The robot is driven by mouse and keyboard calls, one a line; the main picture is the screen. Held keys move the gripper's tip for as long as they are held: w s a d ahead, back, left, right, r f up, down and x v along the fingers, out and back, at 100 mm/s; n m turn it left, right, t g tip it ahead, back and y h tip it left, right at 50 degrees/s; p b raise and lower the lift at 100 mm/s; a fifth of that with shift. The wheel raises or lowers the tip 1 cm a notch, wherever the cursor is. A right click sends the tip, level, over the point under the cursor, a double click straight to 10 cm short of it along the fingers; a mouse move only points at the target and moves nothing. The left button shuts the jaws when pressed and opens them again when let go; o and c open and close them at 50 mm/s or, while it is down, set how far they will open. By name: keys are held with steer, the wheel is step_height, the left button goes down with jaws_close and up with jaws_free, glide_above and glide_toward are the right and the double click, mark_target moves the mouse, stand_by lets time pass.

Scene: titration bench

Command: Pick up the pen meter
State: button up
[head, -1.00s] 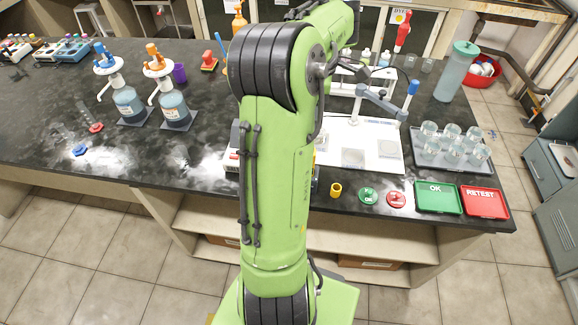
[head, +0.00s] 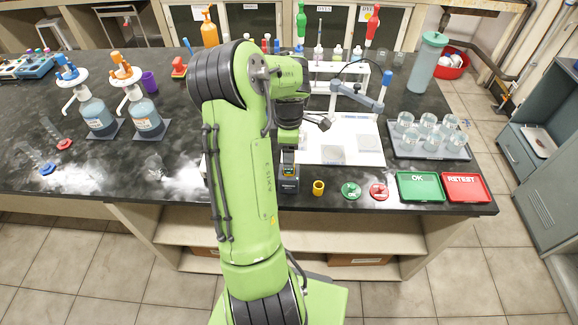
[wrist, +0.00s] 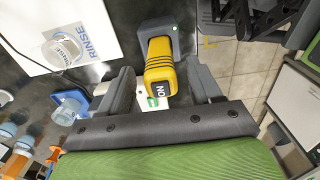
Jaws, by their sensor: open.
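In the wrist view the pen meter (wrist: 161,65) is a yellow body with a dark end marked "ON". Its far end is at a grey holder (wrist: 156,32). My gripper (wrist: 160,88) is open, with one grey finger on each side of the pen meter and visible gaps between. In the head view the dark holder (head: 289,186) stands at the bench's front edge, below my wrist, with a little yellow showing. My gripper's fingertips are hard to make out there.
Green OK (head: 420,187) and red RETEST (head: 466,187) trays are further right.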

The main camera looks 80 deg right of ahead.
steer(key=shift+r, duration=0.1)
jaws_close()
steer(key=shift+r, duration=0.1)
